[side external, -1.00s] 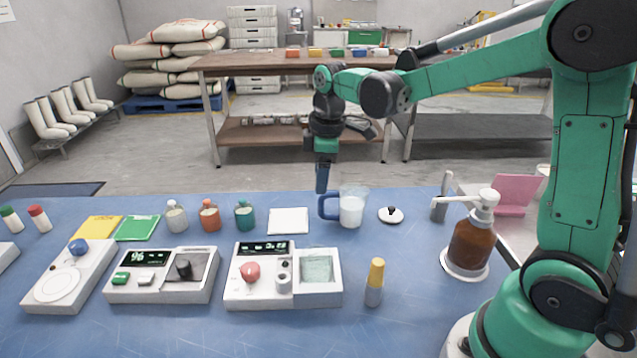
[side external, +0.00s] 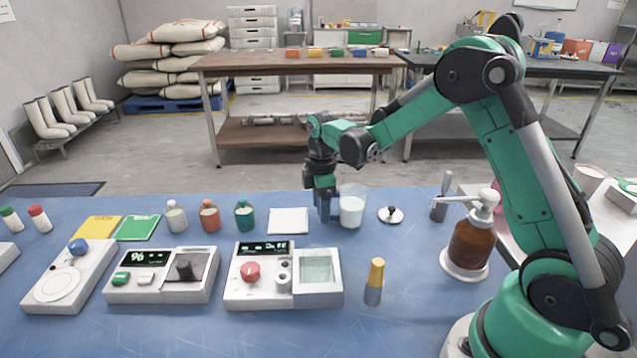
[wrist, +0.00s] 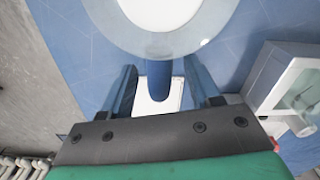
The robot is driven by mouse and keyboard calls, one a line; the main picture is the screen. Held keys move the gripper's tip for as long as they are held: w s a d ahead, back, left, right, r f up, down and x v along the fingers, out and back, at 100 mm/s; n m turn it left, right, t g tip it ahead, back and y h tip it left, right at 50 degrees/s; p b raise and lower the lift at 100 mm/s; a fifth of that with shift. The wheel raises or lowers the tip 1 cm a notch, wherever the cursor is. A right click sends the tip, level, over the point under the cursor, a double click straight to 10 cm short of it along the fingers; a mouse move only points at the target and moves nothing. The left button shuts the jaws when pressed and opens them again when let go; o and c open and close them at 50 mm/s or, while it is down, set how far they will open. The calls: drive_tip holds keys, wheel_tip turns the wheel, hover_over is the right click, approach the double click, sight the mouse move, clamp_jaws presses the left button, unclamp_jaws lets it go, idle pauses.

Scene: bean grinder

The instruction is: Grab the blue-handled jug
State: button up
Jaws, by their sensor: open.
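The jug (side external: 352,209) is clear with white contents and stands upright on the blue table. In the side view its blue handle is mostly hidden behind my gripper (side external: 325,209). In the wrist view the jug's round rim (wrist: 188,45) fills the top, and the blue handle (wrist: 158,82) points down between my two fingers (wrist: 160,92). My gripper points down at the handle, with its fingers open on either side. I see gaps between the handle and both fingers in the wrist view.
A white square pad (side external: 288,221) lies left of the jug, and a white lid with a dark knob (side external: 391,215) lies to its right. The grinder (side external: 283,277) stands in front. A brown pump bottle (side external: 470,243) stands at the right. Small bottles (side external: 210,216) stand left of the pad.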

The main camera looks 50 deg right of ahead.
drive_tip(key=shift+c, duration=0.3)
clamp_jaws()
idle(1.1)
